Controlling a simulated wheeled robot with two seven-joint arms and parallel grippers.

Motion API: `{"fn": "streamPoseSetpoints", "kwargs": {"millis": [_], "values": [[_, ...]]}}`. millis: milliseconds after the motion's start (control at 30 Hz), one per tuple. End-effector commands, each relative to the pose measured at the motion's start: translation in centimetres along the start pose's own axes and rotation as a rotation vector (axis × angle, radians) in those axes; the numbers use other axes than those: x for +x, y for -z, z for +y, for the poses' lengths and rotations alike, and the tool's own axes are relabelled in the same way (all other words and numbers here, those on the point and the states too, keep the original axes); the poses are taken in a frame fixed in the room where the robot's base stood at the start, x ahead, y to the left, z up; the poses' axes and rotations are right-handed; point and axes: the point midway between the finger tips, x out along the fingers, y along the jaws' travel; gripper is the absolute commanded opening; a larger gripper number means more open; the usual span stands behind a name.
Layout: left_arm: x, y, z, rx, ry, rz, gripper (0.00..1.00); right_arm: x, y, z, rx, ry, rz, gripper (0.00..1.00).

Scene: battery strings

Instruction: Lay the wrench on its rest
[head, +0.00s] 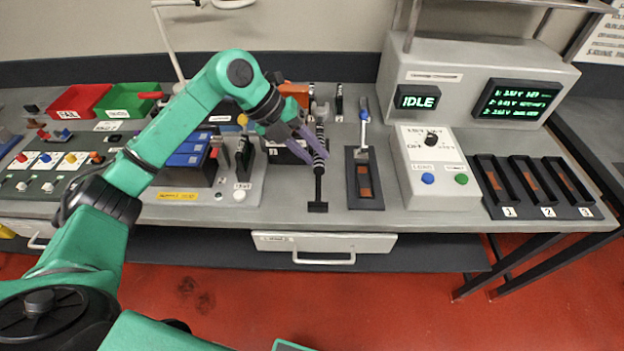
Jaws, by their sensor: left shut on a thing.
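My left gripper (314,157) reaches in from the left over the bench with its purple fingers pointing down and right. It is shut on the wrench (320,134), a long slim tool with a black-and-white banded handle and a grey head at its far end. The wrench points away from me. A dark shaft with a flat black foot (318,207) shows at its near end; I cannot tell whether this is part of the wrench or of a rest. I cannot clearly make out the rest, and the fingers hide part of the handle. My right gripper is not in view.
A black tray (378,202) with a blue-handled lever (364,113) stands just right of the wrench. Further right are a grey control box (437,186) and three numbered slots (549,212). Battery modules (187,158) and red and green bins (133,97) are left.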

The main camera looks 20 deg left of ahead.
Motion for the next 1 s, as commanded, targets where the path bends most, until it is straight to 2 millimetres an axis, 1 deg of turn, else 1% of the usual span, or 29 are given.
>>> {"fn": "streamPoseSetpoints", "kwargs": {"millis": [33,200,300,467,600,800,833,867,900,1000], "values": [[0.6,0.1,0.4,-0.001,0.001,0.002,0.00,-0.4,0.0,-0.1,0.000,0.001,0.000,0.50],[3.5,0.1,2.4,-0.001,0.001,0.001,0.00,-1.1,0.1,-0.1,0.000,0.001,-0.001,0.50],[4.7,0.1,3.2,0.000,0.003,0.000,0.00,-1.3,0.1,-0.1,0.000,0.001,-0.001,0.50],[6.1,0.2,4.3,0.001,0.001,0.000,0.00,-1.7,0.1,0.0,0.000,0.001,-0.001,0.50],[8.1,0.2,5.6,0.000,0.003,0.001,0.00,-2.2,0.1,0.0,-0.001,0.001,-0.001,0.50],[8.5,0.2,5.9,0.003,0.001,-0.002,0.00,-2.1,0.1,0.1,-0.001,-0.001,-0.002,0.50],[8.6,0.2,6.0,0.001,-0.001,0.000,0.41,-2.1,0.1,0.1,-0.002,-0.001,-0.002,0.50],[8.5,0.2,6.0,0.001,-0.001,0.000,0.52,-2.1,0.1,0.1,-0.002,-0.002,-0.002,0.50],[8.5,0.2,6.0,0.001,-0.001,0.000,0.59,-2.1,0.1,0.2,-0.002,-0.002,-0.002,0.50],[8.5,0.2,6.0,0.001,-0.001,0.000,0.59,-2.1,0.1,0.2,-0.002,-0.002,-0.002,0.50]]}}
